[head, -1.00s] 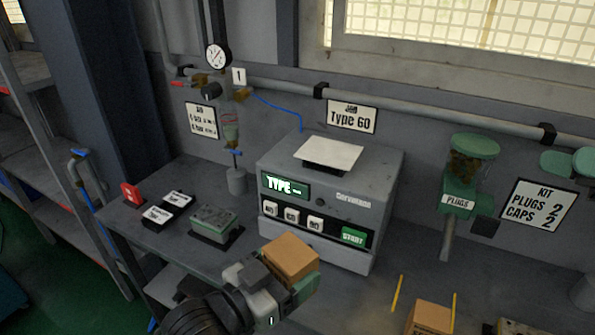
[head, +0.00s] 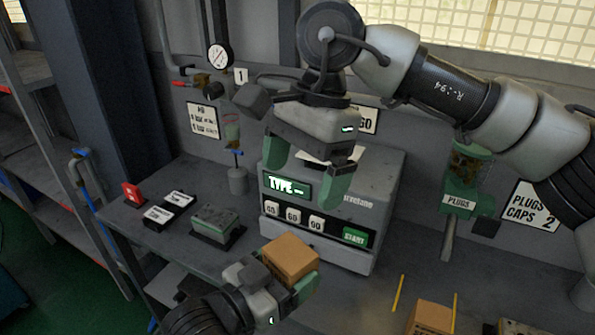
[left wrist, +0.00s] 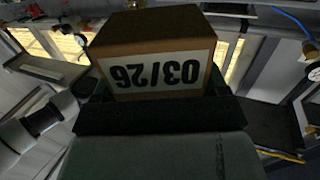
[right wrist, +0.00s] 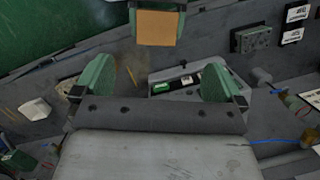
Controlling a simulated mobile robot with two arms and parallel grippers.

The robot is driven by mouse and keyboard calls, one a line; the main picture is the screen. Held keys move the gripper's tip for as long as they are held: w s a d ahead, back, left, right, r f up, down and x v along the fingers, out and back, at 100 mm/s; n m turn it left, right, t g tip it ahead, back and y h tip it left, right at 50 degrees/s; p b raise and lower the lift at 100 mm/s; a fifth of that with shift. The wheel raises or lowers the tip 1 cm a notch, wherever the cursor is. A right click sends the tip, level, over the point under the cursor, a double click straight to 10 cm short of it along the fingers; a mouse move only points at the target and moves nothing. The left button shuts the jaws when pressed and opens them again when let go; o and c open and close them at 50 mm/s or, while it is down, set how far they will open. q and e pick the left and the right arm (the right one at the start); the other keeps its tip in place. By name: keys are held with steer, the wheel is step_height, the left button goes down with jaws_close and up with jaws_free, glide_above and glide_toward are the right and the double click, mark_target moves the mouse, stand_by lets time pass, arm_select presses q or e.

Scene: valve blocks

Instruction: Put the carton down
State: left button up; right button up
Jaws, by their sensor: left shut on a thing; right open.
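A brown carton (head: 290,257) is in my left gripper (head: 283,277), low in the middle of the head view, in front of the grey machine. The left gripper is shut on the carton and appears to hold it above the bench. In the left wrist view the carton (left wrist: 155,45) shows a white label reading 03/26 upside down. My right gripper (head: 306,170) is open and empty, with green fingers pointing down in front of the machine's upper part. In the right wrist view the open fingers (right wrist: 158,82) have nothing between them, and a carton (right wrist: 158,27) shows beyond them.
The grey machine (head: 372,215) stands on the bench (head: 340,295). Another brown carton (head: 430,317) sits near yellow marks at the lower right. A green-topped block (head: 215,222) and black-and-white labelled pieces (head: 170,207) lie at the left. The plugs dispenser (head: 458,203) is at right.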

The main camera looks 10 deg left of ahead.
mark_target(289, 250)
arm_select(q)
steer(key=shift+d, duration=0.1)
arm_select(e)
steer(key=shift+t+h, duration=0.3)
steer(key=shift+h, duration=0.1)
steer(key=f, duration=0.4)
steer(key=s+a+f, duration=0.1)
steer(key=f, duration=0.7)
steer(key=shift+s+a, duration=0.25)
steer(key=shift+s, duration=0.1)
steer(key=shift+c, duration=0.3)
steer(key=c, duration=1)
arm_select(q)
steer(key=o, duration=1.1)
arm_select(e)
steer(key=shift+c, duration=0.2)
